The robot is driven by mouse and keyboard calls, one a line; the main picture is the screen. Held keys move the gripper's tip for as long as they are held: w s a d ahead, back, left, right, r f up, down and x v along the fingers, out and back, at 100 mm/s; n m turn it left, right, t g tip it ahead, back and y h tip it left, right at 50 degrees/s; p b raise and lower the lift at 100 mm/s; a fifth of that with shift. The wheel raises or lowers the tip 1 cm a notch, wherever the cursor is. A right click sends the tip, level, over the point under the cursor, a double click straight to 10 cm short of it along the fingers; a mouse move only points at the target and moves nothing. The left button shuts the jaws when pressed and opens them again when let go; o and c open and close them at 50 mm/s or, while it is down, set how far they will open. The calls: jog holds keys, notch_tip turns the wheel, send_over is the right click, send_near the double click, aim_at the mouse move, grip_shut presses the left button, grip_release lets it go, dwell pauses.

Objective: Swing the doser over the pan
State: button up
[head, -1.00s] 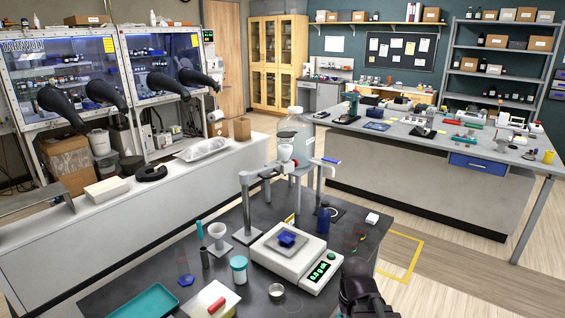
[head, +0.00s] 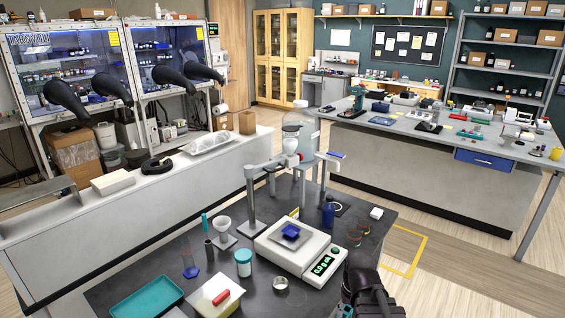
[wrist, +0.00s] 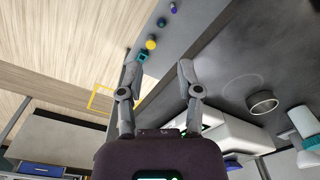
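The doser (head: 291,145) is a clear hopper with a white and red lower part on a grey swing arm (head: 268,166), carried by an upright post (head: 250,205). It stands above and behind the balance in the head view. The white balance (head: 272,250) has a dark pan (head: 297,243) with a blue weighing boat (head: 290,232) on it. My gripper (wrist: 158,67) is open and empty in the wrist view, its two fingers apart. In the head view, my dark wrist is at the bottom right, beside the balance; the fingertips are not clear there.
A blue bottle (head: 328,215) stands behind the balance's right side. A white jar (head: 243,263), a small metal dish (head: 280,283), a funnel stand (head: 223,232) and a teal tray (head: 145,299) are to the left and front. A white block (head: 376,213) lies near the right edge.

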jog(key=w+a+r+m+t+y+p, duration=0.1)
jog(key=w+a+r+y, duration=0.15)
jog(key=w, duration=0.25)
jog(key=w+a+r+t+y+p, duration=0.1)
jog(key=w+a, duration=0.2)
jog(key=w, duration=0.2)
jog(key=m+t+y+p, duration=0.6)
jog(key=m+t+p, duration=0.1)
jog(key=m+t, duration=0.25)
send_near(278, 170)
jog(key=f+v, duration=0.1)
jog(key=v, duration=0.2)
jog(key=shift+r+t+b, duration=0.25)
jog(key=shift+r+b, duration=0.05)
jog(key=shift+r, duration=0.15)
jog(key=b+x, duration=0.3)
jog(key=x, duration=1)
jog(key=shift+w+a+f, duration=0.2)
jog(key=shift+w, duration=0.05)
grip_shut()
